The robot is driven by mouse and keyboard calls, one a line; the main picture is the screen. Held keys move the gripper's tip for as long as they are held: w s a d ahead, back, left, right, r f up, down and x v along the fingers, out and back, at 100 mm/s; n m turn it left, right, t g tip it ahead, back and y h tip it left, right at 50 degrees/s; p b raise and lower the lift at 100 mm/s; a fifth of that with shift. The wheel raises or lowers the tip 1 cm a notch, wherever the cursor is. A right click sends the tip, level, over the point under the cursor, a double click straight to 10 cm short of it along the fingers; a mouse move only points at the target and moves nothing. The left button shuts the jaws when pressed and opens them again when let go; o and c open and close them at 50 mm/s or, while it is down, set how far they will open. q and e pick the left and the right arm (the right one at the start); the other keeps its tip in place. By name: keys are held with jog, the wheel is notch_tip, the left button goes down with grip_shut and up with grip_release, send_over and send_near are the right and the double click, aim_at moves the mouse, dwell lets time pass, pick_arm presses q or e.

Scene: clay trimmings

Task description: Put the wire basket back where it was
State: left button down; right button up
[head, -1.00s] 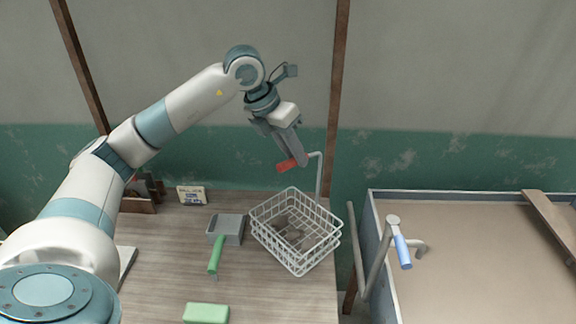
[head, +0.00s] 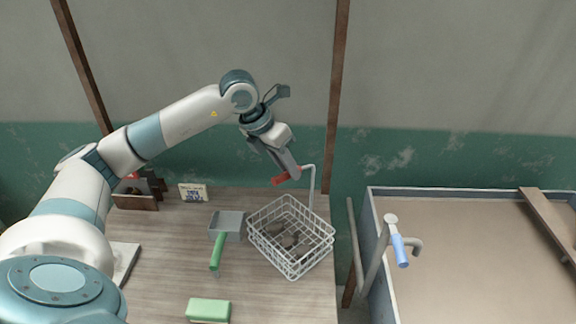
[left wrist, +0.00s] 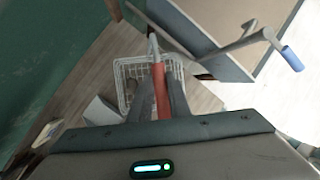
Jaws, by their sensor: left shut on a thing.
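The white wire basket (head: 265,240) is at the right part of the wooden table, with grey-brown clay pieces (head: 288,238) inside. A bent rod rises from its back right side to a red grip (head: 279,180). My left gripper (head: 288,173) is shut on this red grip, above the basket. In the left wrist view the red grip (left wrist: 159,90) lies between the fingers, with the basket (left wrist: 122,80) beyond. I cannot tell whether the basket's bottom touches the table. My right gripper is not in view.
A grey scoop with a green handle (head: 217,253) lies just left of the basket. A green block (head: 208,309) is at the front. A small card (head: 193,192) and a wooden box (head: 136,202) stand at the back. A blue-handled crank (head: 399,250) sits on the bin (head: 440,193) at right.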

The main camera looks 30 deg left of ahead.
pick_arm(q)
jog(key=shift+f, duration=0.3)
jog(key=c, duration=2.1)
grip_release()
jog(key=shift+f, duration=0.15)
jog(key=o, duration=0.4)
jog(key=shift+o, duration=0.2)
jog(key=shift+r, duration=0.2)
jog(key=b+v, duration=0.3)
jog(key=v, duration=0.9)
jog(key=shift+f, duration=0.1)
